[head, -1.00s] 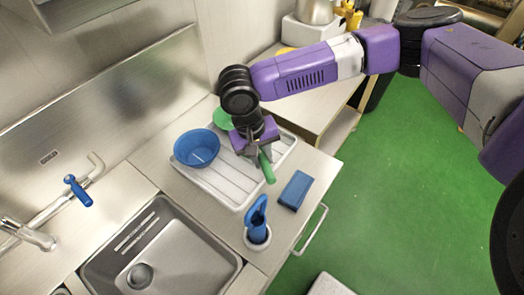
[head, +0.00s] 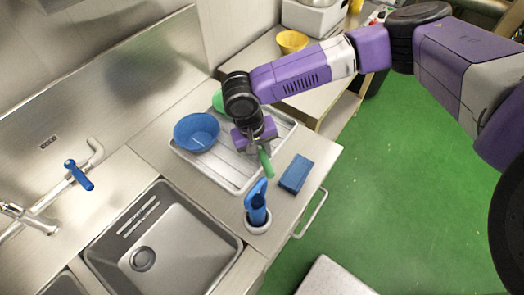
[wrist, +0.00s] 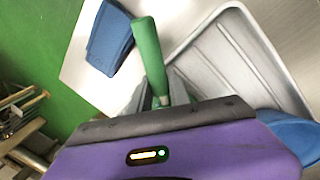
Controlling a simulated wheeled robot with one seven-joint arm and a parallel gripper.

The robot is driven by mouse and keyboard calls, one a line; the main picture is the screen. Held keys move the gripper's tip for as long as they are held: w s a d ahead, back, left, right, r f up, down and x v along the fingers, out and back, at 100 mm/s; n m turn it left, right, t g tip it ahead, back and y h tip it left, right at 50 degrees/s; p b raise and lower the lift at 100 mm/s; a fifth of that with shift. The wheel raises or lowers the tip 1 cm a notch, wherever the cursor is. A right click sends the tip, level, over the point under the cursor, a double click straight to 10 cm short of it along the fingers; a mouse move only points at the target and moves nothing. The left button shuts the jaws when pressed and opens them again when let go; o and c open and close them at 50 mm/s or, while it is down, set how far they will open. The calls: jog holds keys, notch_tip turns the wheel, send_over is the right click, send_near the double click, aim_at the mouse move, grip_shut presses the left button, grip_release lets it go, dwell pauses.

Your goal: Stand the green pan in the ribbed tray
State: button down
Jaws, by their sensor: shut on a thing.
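The green pan's handle (head: 265,163) is in my gripper (head: 256,148), over the front right part of the ribbed tray. In the wrist view the green handle (wrist: 149,55) sticks out from between the fingers of my gripper (wrist: 163,98). A rounded green piece (head: 218,101) shows behind my wrist at the tray's back; I cannot tell whether it is the pan's body. The ribbed tray (head: 236,186) is pale grey and lies on the counter; its corner wall also shows in the wrist view (wrist: 236,12). Whether the pan touches the tray is hidden.
A blue bowl (head: 196,131) sits on the tray's left. A blue block (head: 296,173) and a white holder (head: 257,226) with a blue utensil stand right and in front. The sink (head: 160,250) is front left. A yellow bowl (head: 292,41) is at the back.

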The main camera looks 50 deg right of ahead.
jog(key=shift+f, duration=0.35)
dwell(0.4)
jog(key=c, duration=1.1)
grip_release()
jog(key=shift+c, duration=0.2)
jog(key=shift+w+a+r+b, duration=0.15)
jog(key=shift+a+r, duration=0.05)
jog(key=shift+r, duration=1.05)
jog(key=shift+w+a+r+b, duration=0.15)
jog(key=shift+a+r, duration=0.1)
jog(key=shift+r, duration=1.05)
jog(key=shift+w+a+r+b, duration=0.1)
jog(key=shift+a+r+b, duration=0.1)
jog(key=shift+r, duration=1.05)
